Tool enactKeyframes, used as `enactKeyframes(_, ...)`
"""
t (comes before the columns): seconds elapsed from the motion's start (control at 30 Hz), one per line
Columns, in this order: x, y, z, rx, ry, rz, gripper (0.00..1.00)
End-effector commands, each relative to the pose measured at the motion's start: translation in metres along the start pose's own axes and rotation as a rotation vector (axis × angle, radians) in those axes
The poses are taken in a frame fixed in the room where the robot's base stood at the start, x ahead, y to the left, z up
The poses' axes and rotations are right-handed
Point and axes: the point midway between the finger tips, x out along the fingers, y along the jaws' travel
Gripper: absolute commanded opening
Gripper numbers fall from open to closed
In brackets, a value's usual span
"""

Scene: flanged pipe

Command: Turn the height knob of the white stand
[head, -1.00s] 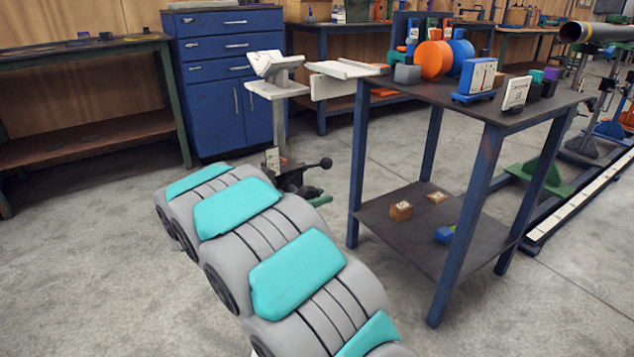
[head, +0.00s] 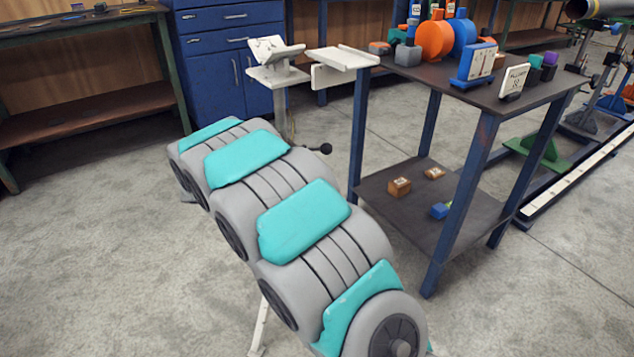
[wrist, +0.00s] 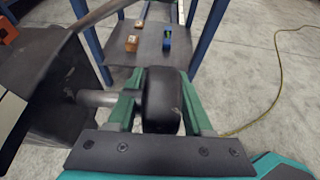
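The white stand (head: 281,105) is left of the blue-legged table in the head view, with a white V-shaped top (head: 275,53) on its post. Its height knob shows as a black ball (head: 325,148) right of the post, just beyond my arm. In the wrist view a black rounded knob (wrist: 162,102), with a metal shaft (wrist: 96,98) to its left, lies between the green fingers of my gripper (wrist: 163,88). The fingers are close on both sides; I cannot tell whether they press on it. My arm hides the stand's base and the gripper in the head view.
The blue-legged table (head: 415,85) stands right of the stand, with orange and blue discs on top. Its lower shelf (head: 410,225) holds small blocks. A white slab (head: 342,60) projects from its left side. Blue drawers (head: 225,60) are behind. Floor is clear to the left.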

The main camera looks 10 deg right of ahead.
Motion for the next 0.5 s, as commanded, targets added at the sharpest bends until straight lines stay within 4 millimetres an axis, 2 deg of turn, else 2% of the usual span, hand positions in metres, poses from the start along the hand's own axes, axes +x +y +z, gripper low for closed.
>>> enactKeyframes(0.03, 0.000, 0.000, 0.000, 0.000, 0.000, 0.000, 0.57)
enactKeyframes(0.1, 0.000, 0.000, 0.000, 0.000, -0.001, 0.000, 0.65)
enactKeyframes(0.37, -0.002, 0.000, 0.001, 0.000, -0.001, 0.001, 0.65)
enactKeyframes(0.5, -0.014, 0.001, 0.001, 0.001, -0.003, 0.002, 0.65)
